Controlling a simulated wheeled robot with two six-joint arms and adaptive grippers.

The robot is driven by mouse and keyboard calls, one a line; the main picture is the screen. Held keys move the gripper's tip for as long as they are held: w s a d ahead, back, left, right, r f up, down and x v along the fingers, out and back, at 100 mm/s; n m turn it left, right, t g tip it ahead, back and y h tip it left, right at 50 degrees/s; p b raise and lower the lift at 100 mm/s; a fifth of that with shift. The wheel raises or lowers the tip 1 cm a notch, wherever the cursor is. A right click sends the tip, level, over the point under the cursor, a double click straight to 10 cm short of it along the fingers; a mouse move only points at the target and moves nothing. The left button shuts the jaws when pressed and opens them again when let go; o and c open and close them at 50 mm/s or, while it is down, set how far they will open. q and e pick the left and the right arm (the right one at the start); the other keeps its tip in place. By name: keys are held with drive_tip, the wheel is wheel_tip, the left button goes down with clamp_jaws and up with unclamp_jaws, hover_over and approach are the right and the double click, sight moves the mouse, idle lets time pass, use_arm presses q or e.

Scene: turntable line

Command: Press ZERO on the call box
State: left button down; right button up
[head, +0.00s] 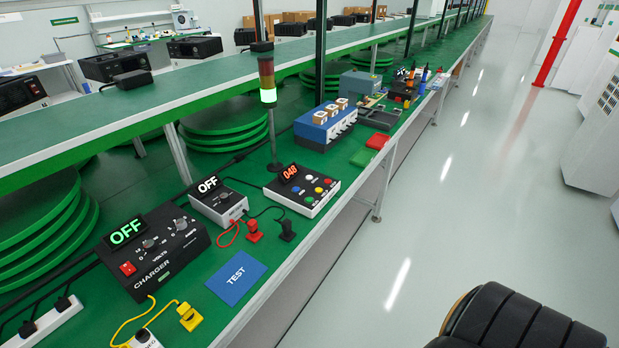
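The call box (301,190) is a low white-and-black box on the green bench, in the middle of the head view. Its red display (289,172) reads 048. Its top carries several round buttons, among them a white one (309,178), a red one (318,190) and a green one (308,200). The button labels are too small to read, so I cannot tell which one is ZERO. Neither of my grippers is in view.
Left of the box are a grey meter (218,204) showing OFF and a black charger (150,250) showing OFF. Red and black plugs and a blue TEST mat (236,278) lie in front. A blue unit (325,126) stands farther right.

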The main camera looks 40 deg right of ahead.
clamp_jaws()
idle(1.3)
